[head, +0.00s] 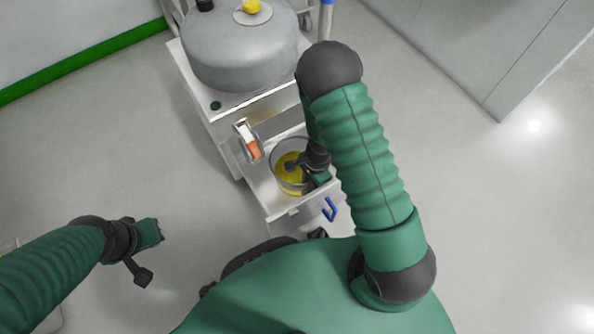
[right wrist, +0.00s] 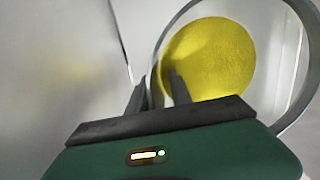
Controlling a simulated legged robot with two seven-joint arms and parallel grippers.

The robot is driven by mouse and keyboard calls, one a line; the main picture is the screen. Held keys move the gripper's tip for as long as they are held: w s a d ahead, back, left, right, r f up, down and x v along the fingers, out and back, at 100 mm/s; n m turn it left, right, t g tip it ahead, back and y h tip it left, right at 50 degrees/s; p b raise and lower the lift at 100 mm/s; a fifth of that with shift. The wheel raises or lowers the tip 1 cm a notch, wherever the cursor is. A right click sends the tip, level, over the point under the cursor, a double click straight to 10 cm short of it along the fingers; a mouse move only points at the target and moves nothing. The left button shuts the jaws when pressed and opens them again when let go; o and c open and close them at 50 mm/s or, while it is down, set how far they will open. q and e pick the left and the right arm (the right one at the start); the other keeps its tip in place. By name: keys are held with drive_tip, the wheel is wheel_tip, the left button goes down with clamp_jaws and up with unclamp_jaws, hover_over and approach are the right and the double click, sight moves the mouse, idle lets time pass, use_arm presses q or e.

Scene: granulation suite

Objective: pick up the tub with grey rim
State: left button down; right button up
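The tub with grey rim (head: 274,158) is a round, clear-walled tub with yellow content, standing on the low shelf of a white cart in the head view. My right gripper (head: 306,180) is down at its right side, its fingers mostly hidden there. In the right wrist view the tub's rim (right wrist: 308,60) curves around the yellow content (right wrist: 212,58). The two fingers of the right gripper (right wrist: 158,85) are apart, and the left part of the rim appears between them; contact cannot be told. My left gripper (head: 157,231) is away over the floor at lower left, its fingers unclear.
The white cart (head: 218,128) carries a large grey vessel (head: 240,55) with a yellow cap on its upper level. An orange and white object (head: 248,140) is close to the tub's upper left. A blue handle (head: 329,209) is on the cart's front.

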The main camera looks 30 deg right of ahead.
clamp_jaws()
drive_tip(key=shift+s, duration=0.1)
idle(1.1)
